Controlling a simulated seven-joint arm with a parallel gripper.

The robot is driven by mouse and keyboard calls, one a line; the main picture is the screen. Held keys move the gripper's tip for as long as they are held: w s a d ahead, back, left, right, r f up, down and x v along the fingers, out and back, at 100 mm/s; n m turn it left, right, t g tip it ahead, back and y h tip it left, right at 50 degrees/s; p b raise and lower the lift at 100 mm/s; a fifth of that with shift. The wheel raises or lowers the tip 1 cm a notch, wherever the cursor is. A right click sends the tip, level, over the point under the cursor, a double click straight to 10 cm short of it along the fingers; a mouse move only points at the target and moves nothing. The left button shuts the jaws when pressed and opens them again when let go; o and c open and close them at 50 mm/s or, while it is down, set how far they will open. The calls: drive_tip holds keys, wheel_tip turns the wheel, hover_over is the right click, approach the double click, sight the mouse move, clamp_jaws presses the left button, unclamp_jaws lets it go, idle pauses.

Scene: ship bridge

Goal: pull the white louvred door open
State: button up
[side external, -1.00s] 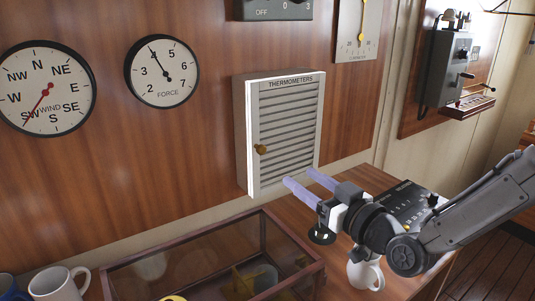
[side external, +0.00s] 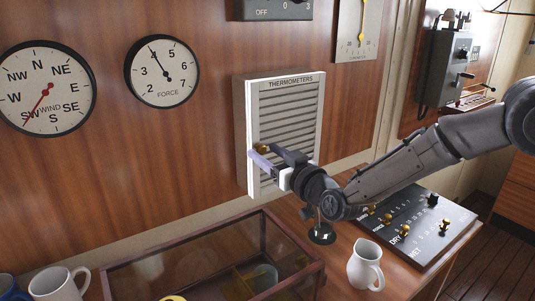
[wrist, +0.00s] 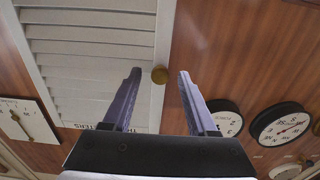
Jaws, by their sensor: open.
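The white louvred door (side external: 286,118), marked THERMOMETERS, is shut on its white cabinet on the wooden wall. Its round brass knob (side external: 262,148) is at the door's left edge in the side view. My gripper (side external: 262,156) is in front of the door at the knob, fingers apart. In the wrist view the knob (wrist: 160,75) lies between the lines of the two open fingers of my gripper (wrist: 158,80), just beyond their tips. The louvres (wrist: 90,50) fill the left of that view. Whether a finger touches the knob cannot be told.
Below the door stands a glass case with a wooden frame (side external: 225,222). A white jug (side external: 366,266) and a black switch panel (side external: 415,225) are on the desk to the right. Two round dials, WIND (side external: 60,75) and FORCE (side external: 178,80), hang left of the door.

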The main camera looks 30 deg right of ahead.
clamp_jaws()
idle(1.4)
